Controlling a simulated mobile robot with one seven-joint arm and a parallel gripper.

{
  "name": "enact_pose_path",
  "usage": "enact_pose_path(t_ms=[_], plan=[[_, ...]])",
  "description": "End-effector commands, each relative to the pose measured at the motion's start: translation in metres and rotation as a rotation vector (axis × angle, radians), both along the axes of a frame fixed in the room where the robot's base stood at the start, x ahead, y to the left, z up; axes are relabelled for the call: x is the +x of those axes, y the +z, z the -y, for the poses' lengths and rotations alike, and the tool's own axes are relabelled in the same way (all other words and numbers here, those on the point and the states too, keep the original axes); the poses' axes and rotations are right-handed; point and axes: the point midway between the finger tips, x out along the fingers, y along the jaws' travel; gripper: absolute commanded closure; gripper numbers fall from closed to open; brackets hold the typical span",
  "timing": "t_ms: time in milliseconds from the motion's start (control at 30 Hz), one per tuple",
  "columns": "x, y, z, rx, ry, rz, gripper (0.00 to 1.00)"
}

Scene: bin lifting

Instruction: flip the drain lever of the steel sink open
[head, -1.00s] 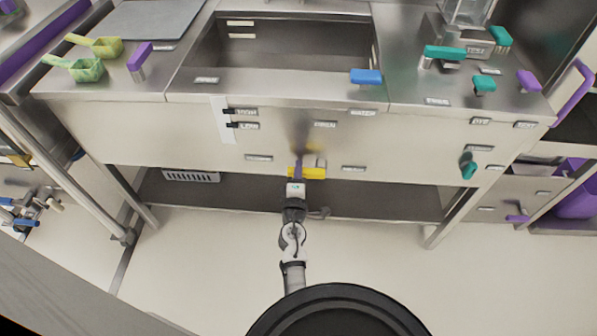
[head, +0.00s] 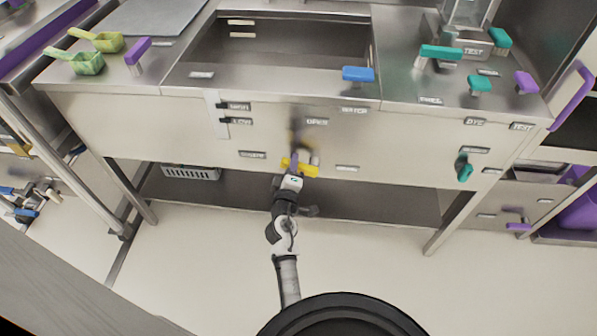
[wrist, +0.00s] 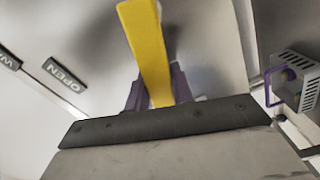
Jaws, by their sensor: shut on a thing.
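The yellow drain lever (head: 306,169) is on the front panel of the steel sink (head: 190,125), below the basin. In the head view it lies nearly level, its right end a little lower. My gripper (head: 292,162) reaches up to its left part and partly covers it. In the wrist view the yellow lever (wrist: 147,45) runs between the purple fingers of my gripper (wrist: 153,92), which are shut on it. An OPEN label (head: 317,121) is on the panel above the lever; the OPEN label also shows in the wrist view (wrist: 65,75).
A blue handle (head: 358,74) sits on the basin's front rim. A teal knob (head: 464,168) is on the panel at right. A grey basket (head: 191,173) is on the shelf below. The floor in front is clear.

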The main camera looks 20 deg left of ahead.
Motion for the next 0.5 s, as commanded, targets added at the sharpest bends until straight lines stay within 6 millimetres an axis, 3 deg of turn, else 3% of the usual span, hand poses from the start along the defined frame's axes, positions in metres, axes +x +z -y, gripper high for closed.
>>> enact_pose_path(t_ms=[500], plan=[[0.006, 0.026, 0.015, 0.475, -0.003, -0.135, 1.0]])
